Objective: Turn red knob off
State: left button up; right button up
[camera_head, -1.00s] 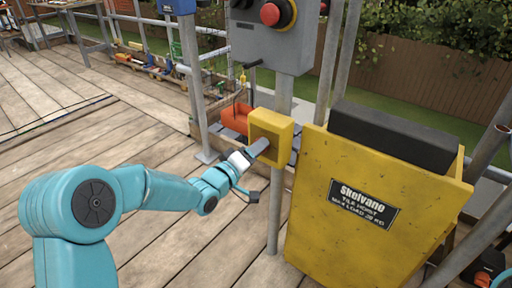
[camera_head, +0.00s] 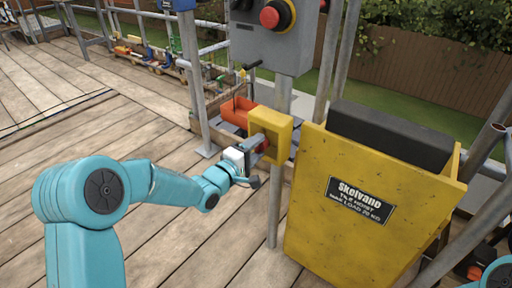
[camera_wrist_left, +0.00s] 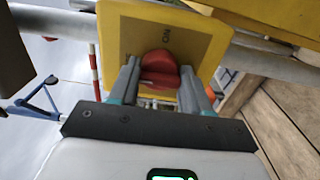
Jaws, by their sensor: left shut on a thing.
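The yellow switch box (camera_head: 284,133) is fixed to the grey post left of the hoist. The red knob (camera_wrist_left: 158,68) on its face shows in the left wrist view, between the two fingers, with an "ON" mark beside it. A little red also shows under the fingers in the head view (camera_head: 262,147). My left gripper (camera_head: 258,142) is shut on the red knob; it also shows in the left wrist view (camera_wrist_left: 160,85). The fingers partly hide the knob in the head view. My right gripper is out of view.
A yellow tile hoist panel (camera_head: 356,200) stands right of the switch box. A grey control box (camera_head: 270,35) with a large red button (camera_head: 271,16) is above it. An orange bin (camera_head: 236,112) sits behind. Wooden decking (camera_head: 150,130) is open at left.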

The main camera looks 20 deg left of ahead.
pick_arm(q)
jog(key=shift+f, duration=0.1)
jog(key=o, duration=1)
jog(key=shift+o, duration=0.2)
jog(key=p+v, duration=0.2)
jog(key=v, duration=1.4)
jog(key=shift+s+p, duration=0.25)
jog(key=shift+p, duration=0.05)
